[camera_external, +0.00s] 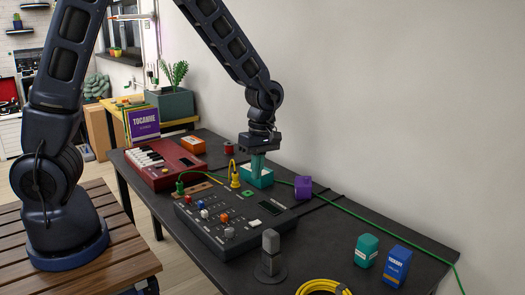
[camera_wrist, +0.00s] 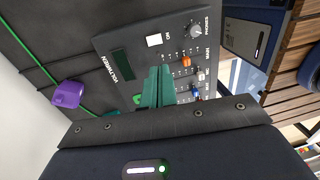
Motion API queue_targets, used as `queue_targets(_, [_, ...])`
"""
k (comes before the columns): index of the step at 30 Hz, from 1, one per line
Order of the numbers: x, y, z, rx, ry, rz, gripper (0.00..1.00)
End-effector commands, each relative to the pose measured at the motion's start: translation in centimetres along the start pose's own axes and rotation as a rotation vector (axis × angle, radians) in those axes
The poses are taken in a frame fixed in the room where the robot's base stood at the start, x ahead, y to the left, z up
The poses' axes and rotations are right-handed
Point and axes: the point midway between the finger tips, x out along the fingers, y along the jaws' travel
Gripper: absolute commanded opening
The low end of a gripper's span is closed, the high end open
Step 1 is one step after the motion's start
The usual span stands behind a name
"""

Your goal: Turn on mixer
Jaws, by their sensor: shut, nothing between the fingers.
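The mixer (camera_external: 235,240) is a dark grey box with knobs and sliders on the black table. It also shows in the wrist view (camera_wrist: 110,45). Its white button (camera_external: 254,224) is near its front right edge. In the wrist view the white button (camera_wrist: 153,40) sits beside the label "ON". A dark display (camera_wrist: 121,64) and a green button (camera_wrist: 137,99), partly hidden by my fingers, are also on the panel. My gripper (camera_external: 258,170), with teal fingers, points down above the mixer's far side. Its fingers (camera_wrist: 158,72) are shut and empty, apart from the white button.
A microphone (camera_external: 270,250) stands at the mixer's front edge. A purple object (camera_external: 303,187) lies behind the mixer. A red keyboard (camera_external: 166,163) is at left. A teal box (camera_external: 366,250), a blue box (camera_external: 396,265) and a yellow cable coil (camera_external: 322,287) are at right.

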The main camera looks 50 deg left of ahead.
Motion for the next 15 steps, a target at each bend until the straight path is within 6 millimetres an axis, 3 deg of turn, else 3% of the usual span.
queue_targets(8, [1.2,0.0,0.0,0.0,0.001,-0.002,0.0])
queue_targets(15, [5.1,-0.1,-0.1,0.001,0.002,-0.004,0.0])
